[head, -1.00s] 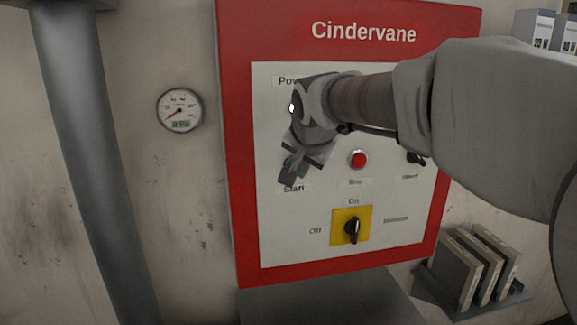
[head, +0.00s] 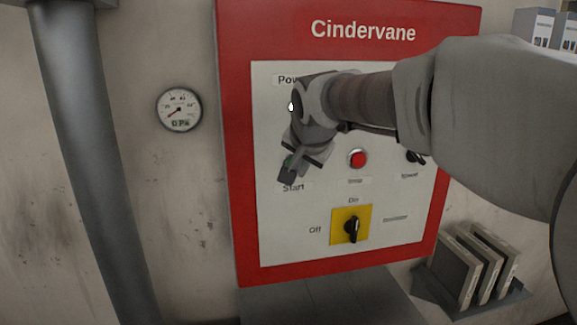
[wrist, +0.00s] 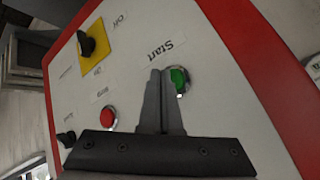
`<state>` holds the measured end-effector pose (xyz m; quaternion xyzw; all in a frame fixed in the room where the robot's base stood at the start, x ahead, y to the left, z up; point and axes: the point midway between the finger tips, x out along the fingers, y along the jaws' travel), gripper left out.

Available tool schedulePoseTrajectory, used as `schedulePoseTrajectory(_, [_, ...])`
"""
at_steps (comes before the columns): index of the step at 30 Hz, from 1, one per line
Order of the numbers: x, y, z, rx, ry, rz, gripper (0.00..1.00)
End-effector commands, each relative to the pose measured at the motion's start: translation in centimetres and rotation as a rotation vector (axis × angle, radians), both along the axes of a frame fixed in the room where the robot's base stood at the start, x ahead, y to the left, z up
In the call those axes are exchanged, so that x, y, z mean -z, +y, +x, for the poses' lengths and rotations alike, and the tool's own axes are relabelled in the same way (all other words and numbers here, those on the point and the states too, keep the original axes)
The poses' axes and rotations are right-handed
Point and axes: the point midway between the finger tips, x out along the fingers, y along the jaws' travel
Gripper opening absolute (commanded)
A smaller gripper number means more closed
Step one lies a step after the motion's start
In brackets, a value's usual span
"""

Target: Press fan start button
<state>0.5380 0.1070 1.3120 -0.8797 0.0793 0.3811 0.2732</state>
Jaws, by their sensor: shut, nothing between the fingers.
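The green start button (wrist: 179,80) is on the white panel, beside the label "Start", in the wrist view. My gripper (wrist: 160,74) is shut and empty, and its fingertips overlap the left edge of the green button in that view. Whether they touch it I cannot tell. In the head view my gripper (head: 286,174) is in front of the panel just above the "Start" label, and it hides most of the button; a little green (head: 289,160) shows beside the fingers.
The red-framed Cindervane panel (head: 233,200) also carries a red button (head: 358,159), a black rotary switch (head: 352,229) on a yellow plate and a black knob (head: 415,157). A gauge (head: 179,110) and a grey pipe (head: 85,130) are at left; binders (head: 462,268) stand at lower right.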

Motion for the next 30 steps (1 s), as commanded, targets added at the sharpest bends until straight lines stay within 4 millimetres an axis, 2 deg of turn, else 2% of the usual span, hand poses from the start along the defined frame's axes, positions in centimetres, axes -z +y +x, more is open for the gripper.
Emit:
schedulePoseTrajectory(23, [0.00,0.01,0.04,0.000,0.000,0.000,0.00])
schedulePoseTrajectory(30, [-0.01,0.15,0.74,0.000,0.000,0.000,0.00])
